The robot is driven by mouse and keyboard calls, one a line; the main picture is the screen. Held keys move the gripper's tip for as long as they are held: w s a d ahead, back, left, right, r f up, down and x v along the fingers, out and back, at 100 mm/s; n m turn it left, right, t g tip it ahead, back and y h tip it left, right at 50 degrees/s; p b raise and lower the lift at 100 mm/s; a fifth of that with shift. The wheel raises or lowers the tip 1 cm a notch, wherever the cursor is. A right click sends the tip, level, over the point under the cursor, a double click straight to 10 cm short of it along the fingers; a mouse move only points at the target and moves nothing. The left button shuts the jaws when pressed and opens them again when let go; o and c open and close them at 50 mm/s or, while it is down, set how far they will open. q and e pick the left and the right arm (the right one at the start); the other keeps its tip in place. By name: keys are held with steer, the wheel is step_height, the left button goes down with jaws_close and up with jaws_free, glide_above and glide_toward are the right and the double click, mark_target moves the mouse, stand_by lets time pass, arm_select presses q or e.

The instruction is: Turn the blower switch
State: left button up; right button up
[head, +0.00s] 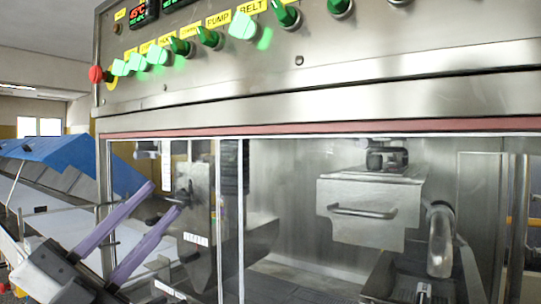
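A row of green switches runs along the steel control panel (330,58) at the top. Some look light green, such as the switches at the left end (119,67) and under the pump and belt labels (242,25). Others are darker green, such as one farther left (182,46). Of the yellow labels, only PUMP (218,19) and BELT (252,6) read clearly; I cannot tell which switch is the blower. My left gripper (165,198) is at lower left, its two purple fingers apart and empty, well below the switches. My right gripper is not in view.
A red button (96,74) sticks out at the panel's left edge. Below the panel is a clear-windowed enclosure with a steel box with a handle (368,207) inside. A conveyor with a blue cover (75,155) stands at left.

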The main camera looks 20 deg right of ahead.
arm_select(q)
steer(key=s+d+r+m+g+y+b, duration=0.1)
steer(key=s+d+r+m+g+y, duration=0.1)
steer(key=s+d+r+m+g, duration=0.35)
steer(key=s+d+r+m+g+y+b, duration=0.1)
steer(key=s+d+r+m+g+y, duration=0.2)
steer(key=s+r+m, duration=0.35)
steer(key=t+y, duration=0.5)
steer(key=t, duration=0.5)
glide_toward(278, 9)
steer(key=shift+n, duration=0.4)
steer(key=p+x, duration=0.1)
steer(key=x, duration=0.6)
steer(key=shift+w+d+r+p, duration=0.1)
steer(key=shift+w+d+p, duration=0.15)
steer(key=shift+p, duration=0.05)
steer(key=shift+w+d, duration=0.3)
steer(key=shift+d, duration=0.1)
jaws_close()
